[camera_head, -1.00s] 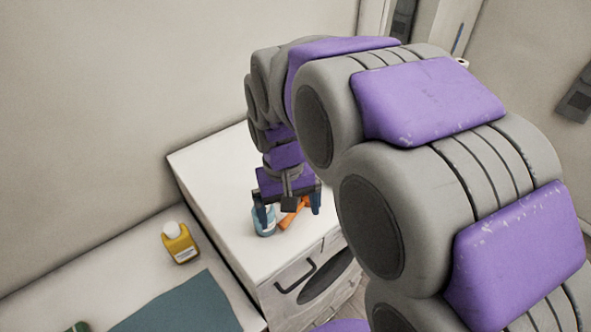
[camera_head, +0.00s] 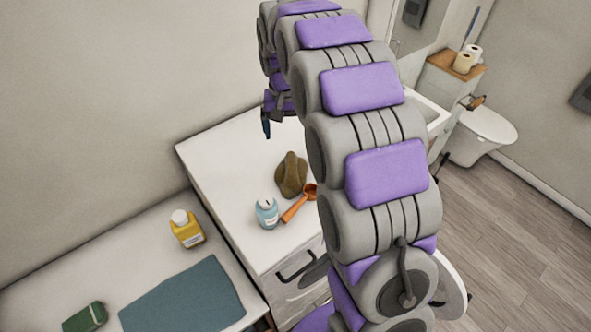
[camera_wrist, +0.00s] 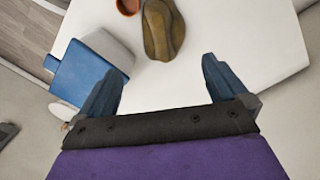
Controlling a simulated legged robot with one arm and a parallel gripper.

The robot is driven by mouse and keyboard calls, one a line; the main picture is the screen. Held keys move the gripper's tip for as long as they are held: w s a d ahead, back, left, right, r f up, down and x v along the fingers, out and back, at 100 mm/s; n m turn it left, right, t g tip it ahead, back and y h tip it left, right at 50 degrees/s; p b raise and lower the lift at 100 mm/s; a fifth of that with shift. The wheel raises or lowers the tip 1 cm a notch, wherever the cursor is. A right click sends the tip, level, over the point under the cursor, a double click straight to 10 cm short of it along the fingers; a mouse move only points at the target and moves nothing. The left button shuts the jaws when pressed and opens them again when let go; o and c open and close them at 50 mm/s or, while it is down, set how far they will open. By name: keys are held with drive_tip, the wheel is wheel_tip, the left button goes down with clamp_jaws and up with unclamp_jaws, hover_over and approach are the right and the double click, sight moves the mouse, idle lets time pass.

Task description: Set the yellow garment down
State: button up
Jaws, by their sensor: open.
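The yellow garment (camera_head: 291,175), a crumpled mustard-brown cloth, lies on the white cabinet top (camera_head: 215,160), just behind an orange scoop. It also shows in the wrist view (camera_wrist: 162,30) at the top, beyond the fingertips and apart from them. My gripper (camera_wrist: 163,72) is open, with nothing between its two blue fingers. In the head view my gripper (camera_head: 267,125) is raised toward the far side of the cabinet, partly hidden by my arm.
A light-blue jar (camera_head: 267,213) and the orange scoop (camera_head: 299,205) sit near the cabinet's front edge. A blue-and-white container (camera_wrist: 88,72) is close to the left finger in the wrist view. A yellow bottle (camera_head: 186,230) stands on the lower surface at left.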

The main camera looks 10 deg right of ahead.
drive_tip(key=p, duration=0.2)
approach(289, 167)
wheel_tip(289, 167, down, 5)
drive_tip(key=shift+s+d+f, duration=0.1)
drive_tip(key=shift+s+d, duration=0.05)
drive_tip(key=shift+d+f, duration=0.25)
drive_tip(key=shift+f, duration=0.7)
wheel_tip(289, 167, down, 4)
drive_tip(key=shift+a+f+p, duration=0.1)
drive_tip(key=shift+a+p, duration=0.05)
drive_tip(key=shift+p, duration=0.5)
drive_tip(key=c, duration=1)
